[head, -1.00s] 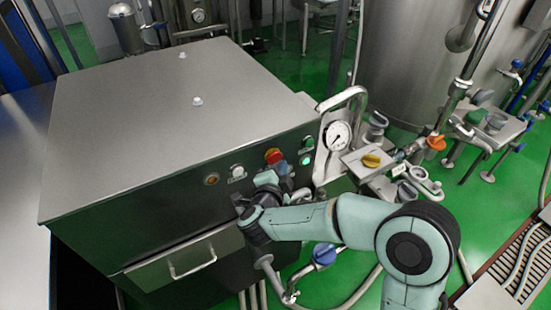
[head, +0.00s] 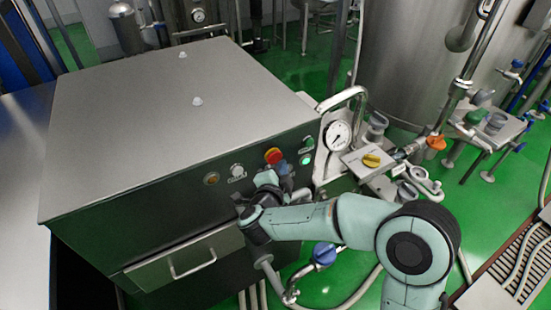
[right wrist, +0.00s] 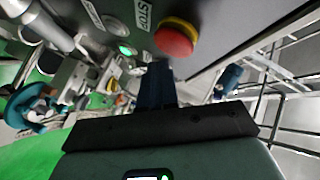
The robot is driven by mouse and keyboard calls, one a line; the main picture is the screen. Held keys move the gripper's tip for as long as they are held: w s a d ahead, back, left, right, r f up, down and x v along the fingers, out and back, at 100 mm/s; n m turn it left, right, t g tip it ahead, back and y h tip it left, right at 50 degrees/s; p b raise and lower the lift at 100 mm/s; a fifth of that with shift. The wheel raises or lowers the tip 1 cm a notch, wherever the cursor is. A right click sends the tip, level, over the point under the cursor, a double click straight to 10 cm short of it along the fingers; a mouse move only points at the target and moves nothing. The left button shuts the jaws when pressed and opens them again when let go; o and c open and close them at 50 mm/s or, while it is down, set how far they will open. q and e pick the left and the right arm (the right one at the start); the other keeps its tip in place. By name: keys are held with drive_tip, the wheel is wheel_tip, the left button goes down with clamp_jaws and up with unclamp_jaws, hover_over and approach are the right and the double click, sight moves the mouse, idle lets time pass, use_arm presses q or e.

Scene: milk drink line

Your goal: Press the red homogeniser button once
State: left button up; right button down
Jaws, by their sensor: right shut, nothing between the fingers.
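The red button (head: 273,155) is a round mushroom head on a yellow base, on the front panel of the steel homogeniser cabinet (head: 120,112). It also shows in the right wrist view (right wrist: 176,37), just above and right of my fingertips. My right gripper (head: 281,170) is shut and empty, close to the panel just below the red button in the head view. Its closed fingers also show in the right wrist view (right wrist: 157,82); they appear beside the button, and I cannot tell whether they touch the panel. My left gripper is not in view.
A lit green button (head: 306,160) sits right of the red one, with a STOP label (right wrist: 143,14) between them in the wrist view. A white button (head: 237,171) and an amber lamp (head: 211,179) are to the left. A pressure gauge (head: 337,135) and pipework stand right.

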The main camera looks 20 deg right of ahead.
idle(0.8)
drive_tip(key=shift+w, duration=0.4)
drive_tip(key=shift+w+a, duration=0.1)
drive_tip(key=shift+w, duration=0.35)
idle(0.4)
drive_tip(key=shift+s, duration=0.9)
drive_tip(key=shift+s+d+b, duration=0.15)
drive_tip(key=shift+s+b, duration=0.25)
drive_tip(key=shift+s, duration=0.85)
drive_tip(key=shift+s+d+b, duration=0.1)
drive_tip(key=shift+s+b, duration=0.3)
drive_tip(key=shift+s, duration=0.85)
